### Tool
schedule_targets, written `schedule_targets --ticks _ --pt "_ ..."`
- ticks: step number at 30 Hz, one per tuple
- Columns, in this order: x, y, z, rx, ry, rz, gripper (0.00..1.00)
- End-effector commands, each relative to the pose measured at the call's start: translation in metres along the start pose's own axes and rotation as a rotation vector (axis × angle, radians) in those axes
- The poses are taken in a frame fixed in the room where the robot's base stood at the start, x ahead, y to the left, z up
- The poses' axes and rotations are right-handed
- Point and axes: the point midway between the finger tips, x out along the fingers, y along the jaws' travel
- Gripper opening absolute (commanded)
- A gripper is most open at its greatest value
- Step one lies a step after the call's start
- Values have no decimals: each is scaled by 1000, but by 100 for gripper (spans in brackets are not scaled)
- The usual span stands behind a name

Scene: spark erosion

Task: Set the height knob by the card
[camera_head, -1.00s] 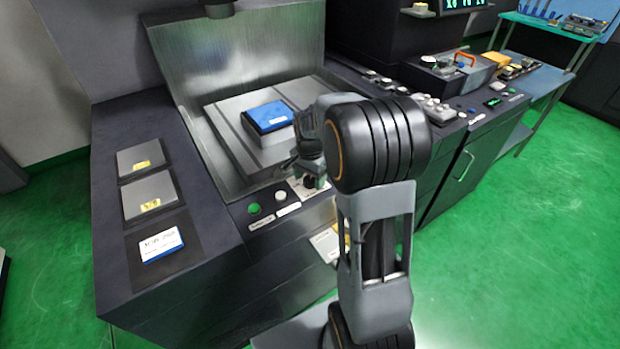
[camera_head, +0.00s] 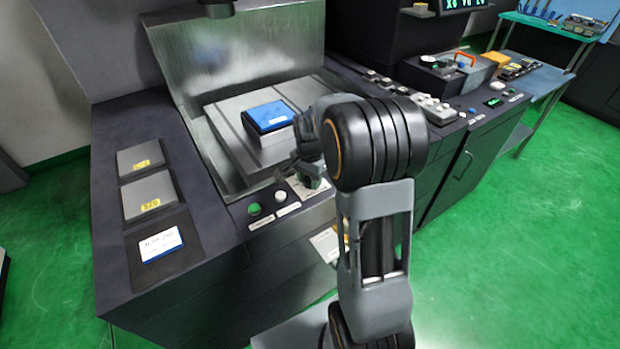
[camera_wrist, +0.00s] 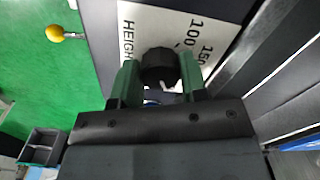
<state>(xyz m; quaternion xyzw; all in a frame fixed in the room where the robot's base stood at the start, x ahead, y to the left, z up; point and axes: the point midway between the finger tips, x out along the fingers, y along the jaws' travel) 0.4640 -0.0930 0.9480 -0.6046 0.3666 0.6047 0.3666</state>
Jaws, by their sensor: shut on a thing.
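The height knob (camera_wrist: 159,66) is a black round knob on a white dial plate (camera_wrist: 196,14). The plate reads "HEIGHT", "100" and "150" in the wrist view. My gripper (camera_wrist: 160,75) has its two green fingers on either side of the knob, shut on it. In the head view my arm and gripper hide the knob; part of the dial plate (camera_head: 301,189) shows at the panel's front edge. A white card (camera_head: 161,244) with blue print too small to read lies on the dark left ledge.
A green button (camera_head: 254,209) and a white button (camera_head: 281,196) sit left of the dial plate. A blue-topped block (camera_head: 269,115) stands on the grey worktable. A yellow ball-ended lever (camera_wrist: 55,33) shows in the wrist view. Two grey plates with yellow labels lie behind the card.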

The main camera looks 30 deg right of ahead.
Motion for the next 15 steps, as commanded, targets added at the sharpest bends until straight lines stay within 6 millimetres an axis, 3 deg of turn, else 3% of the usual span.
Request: schedule_targets --ticks 8,15 --pt "0 0 0 -55 0 0 16" --pt "0 0 0 -227 0 0 16"
